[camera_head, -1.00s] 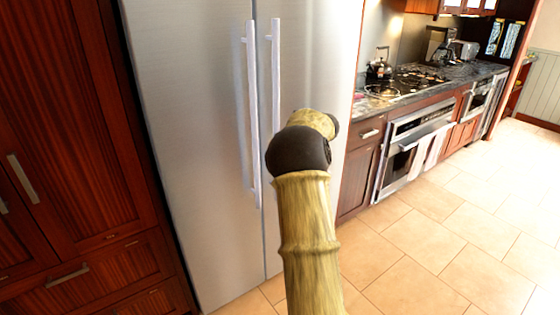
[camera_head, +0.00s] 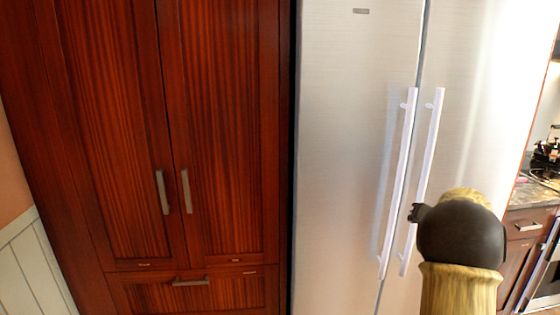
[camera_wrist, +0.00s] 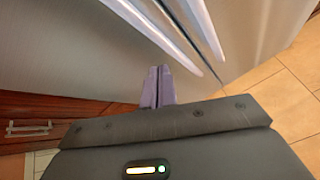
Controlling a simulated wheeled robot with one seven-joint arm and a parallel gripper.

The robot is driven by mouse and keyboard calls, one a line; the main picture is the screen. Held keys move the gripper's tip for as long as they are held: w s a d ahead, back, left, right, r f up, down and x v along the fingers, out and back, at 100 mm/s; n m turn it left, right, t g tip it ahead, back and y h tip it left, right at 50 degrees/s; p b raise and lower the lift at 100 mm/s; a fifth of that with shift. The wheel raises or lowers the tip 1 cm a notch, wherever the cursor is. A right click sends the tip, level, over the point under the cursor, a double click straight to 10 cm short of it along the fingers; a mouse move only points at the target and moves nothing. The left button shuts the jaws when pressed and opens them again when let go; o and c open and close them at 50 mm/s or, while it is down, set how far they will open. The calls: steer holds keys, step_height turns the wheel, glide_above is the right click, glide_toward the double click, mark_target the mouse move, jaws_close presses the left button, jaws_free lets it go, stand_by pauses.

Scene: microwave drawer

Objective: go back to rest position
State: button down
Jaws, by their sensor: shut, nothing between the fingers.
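My gripper (camera_wrist: 157,87) shows in the wrist view with its two pale purple fingers together and nothing between them. It is in front of the steel fridge's lower front, below the ends of the long handles in that picture. I cannot tell its exact distance from the door. In the head view my arm stands at the lower right, in front of the fridge (camera_head: 350,130), and the gripper itself is hidden there. Both fridge doors look closed.
Tall dark red wood cabinets (camera_head: 105,120) stand left of the fridge, with closed doors and a closed drawer (camera_head: 190,293). The two fridge handles (camera_head: 398,185) stick out near my arm. A counter (camera_head: 530,193) is at the right edge. Tiled floor (camera_wrist: 285,100) shows clear in the wrist view.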

steer(key=s+a+f+m+g, duration=0.3)
steer(key=s+a+f+m, duration=0.1)
steer(key=s+a+m, duration=0.6)
steer(key=s+a+f+m+g, duration=0.3)
steer(key=s+a+f+m, duration=0.3)
steer(key=s+m, duration=0.6)
steer(key=s+a+f+m+g, duration=0.3)
steer(key=s+a+m, duration=0.65)
steer(key=s, duration=0.25)
step_height(320, 180, up, 12)
steer(key=w+p, duration=0.1)
steer(key=p, duration=1.1)
steer(key=shift+d+r+h, duration=0.15)
steer(key=shift+r+h, duration=0.05)
steer(key=shift+h, duration=0.2)
steer(key=shift+s+n, duration=0.1)
steer(key=shift+n, duration=0.15)
